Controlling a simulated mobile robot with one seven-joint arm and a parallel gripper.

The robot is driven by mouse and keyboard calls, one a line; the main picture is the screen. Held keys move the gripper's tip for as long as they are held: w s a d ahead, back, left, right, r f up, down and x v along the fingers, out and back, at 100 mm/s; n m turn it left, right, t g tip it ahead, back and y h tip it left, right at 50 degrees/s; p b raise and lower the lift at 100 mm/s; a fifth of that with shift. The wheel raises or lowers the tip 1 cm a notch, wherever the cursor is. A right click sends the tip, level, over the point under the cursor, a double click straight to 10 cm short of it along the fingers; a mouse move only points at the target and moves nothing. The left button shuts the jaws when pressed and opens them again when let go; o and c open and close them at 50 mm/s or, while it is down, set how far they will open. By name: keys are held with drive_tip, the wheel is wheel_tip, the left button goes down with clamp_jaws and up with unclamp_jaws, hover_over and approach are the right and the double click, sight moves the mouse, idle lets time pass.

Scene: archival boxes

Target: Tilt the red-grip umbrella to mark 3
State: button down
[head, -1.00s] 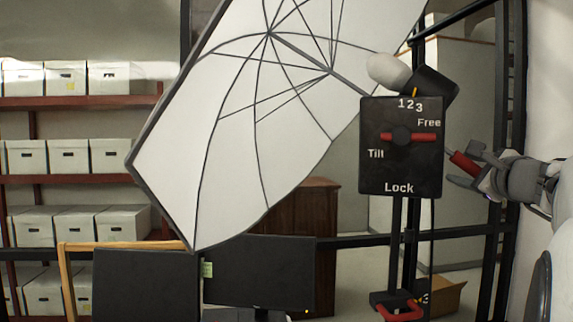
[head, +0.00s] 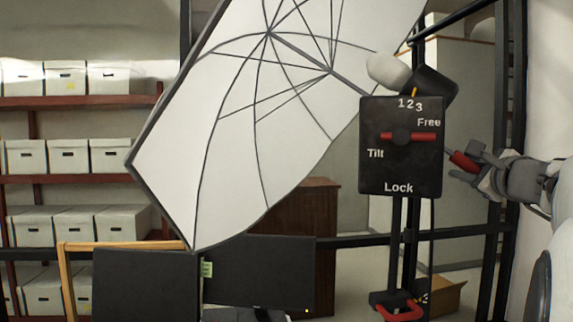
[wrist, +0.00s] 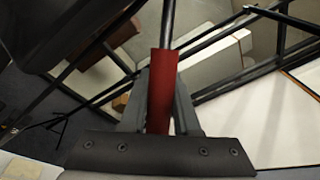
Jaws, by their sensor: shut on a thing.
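The white umbrella (head: 225,130) with dark ribs fills the upper middle of the head view, tilted, its shaft running to a black control box. The box (head: 400,170) is marked 1 2 3, Free, Tilt and Lock. An orange pointer (head: 414,92) stands above the numbers, near 2 and 3. A red lever (head: 425,137) on the box lies level, its right end below Free. The red grip (head: 465,161) sticks out right of the box. My gripper (head: 474,168) is shut on it. In the wrist view the red grip (wrist: 162,85) lies between the fingers.
A second red handle (head: 405,312) sits low on the stand. Dark monitors (head: 260,272) stand below the umbrella. Shelves of white boxes (head: 65,155) are at the left. Black frame posts (head: 497,120) stand behind my gripper.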

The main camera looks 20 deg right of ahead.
idle(0.7)
drive_tip(key=f+m+b, duration=0.1)
drive_tip(key=b, duration=0.1)
drive_tip(key=w+a+f+m+b, duration=0.1)
drive_tip(key=b, duration=0.1)
drive_tip(key=f+m+b, duration=0.1)
drive_tip(key=b, duration=0.1)
drive_tip(key=shift+w+a+f+t+h, duration=0.15)
drive_tip(key=shift+a+t+h, duration=0.15)
drive_tip(key=shift+a+t, duration=0.1)
drive_tip(key=c, duration=0.7)
unclamp_jaws()
drive_tip(key=shift+o, duration=0.2)
